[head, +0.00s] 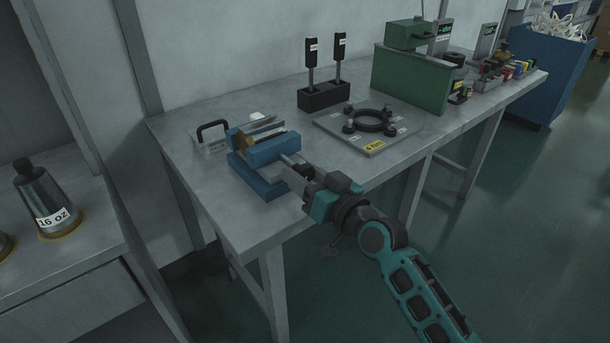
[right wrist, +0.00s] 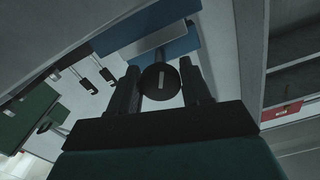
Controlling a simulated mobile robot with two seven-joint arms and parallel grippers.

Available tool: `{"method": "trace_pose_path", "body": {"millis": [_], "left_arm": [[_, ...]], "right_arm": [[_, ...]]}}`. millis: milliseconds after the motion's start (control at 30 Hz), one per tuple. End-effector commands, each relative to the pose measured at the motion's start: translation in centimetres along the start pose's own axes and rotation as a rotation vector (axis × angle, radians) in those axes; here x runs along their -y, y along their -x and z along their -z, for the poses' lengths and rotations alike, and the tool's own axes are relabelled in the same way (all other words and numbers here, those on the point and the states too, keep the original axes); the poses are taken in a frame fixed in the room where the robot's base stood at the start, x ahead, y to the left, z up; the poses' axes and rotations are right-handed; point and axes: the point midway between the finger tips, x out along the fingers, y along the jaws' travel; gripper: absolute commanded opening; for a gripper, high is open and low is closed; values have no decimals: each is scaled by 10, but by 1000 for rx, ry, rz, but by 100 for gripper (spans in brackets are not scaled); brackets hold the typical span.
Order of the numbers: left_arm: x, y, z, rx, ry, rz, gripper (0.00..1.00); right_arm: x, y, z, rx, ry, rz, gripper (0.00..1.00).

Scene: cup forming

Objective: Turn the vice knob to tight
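The blue vice (head: 264,150) stands near the front left edge of the workbench, with a screw rod coming out of its right side in the head view. In the right wrist view, its dark round knob (right wrist: 160,84) faces me and carries a short pale mark, close to upright in the picture. My right gripper (head: 304,170) is at the knob end of the vice. In the right wrist view, its two fingers (right wrist: 161,90) lie on either side of the knob, with no clear gap. The blue vice body (right wrist: 165,42) shows behind the knob. My left gripper is not in view.
On the bench (head: 188,171), a black-handled block (head: 212,135) stands left of the vice. A plate with a black ring (head: 368,125), a black two-handled stand (head: 325,94) and a green machine (head: 410,79) stand further right. A labelled metal cup form (head: 43,205) stands on the left table.

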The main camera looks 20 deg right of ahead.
Motion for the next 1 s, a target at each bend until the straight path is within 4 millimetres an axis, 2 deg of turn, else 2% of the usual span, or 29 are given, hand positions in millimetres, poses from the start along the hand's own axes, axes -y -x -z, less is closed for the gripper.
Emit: {"method": "trace_pose_path", "body": {"millis": [67, 333, 467, 733, 1000], "left_arm": [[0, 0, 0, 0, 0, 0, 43], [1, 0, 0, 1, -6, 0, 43], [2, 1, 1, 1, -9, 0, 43], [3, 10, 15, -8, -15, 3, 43], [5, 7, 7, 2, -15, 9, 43]], "right_arm": [[0, 0, 0, 0, 0, 0, 40], [0, 0, 0, 1, 0, 0, 14], [0, 0, 0, 2, -9, 0, 13], [1, 0, 0, 6, -196, 0, 13], [1, 0, -2, 6, -227, 0, 13]]}}
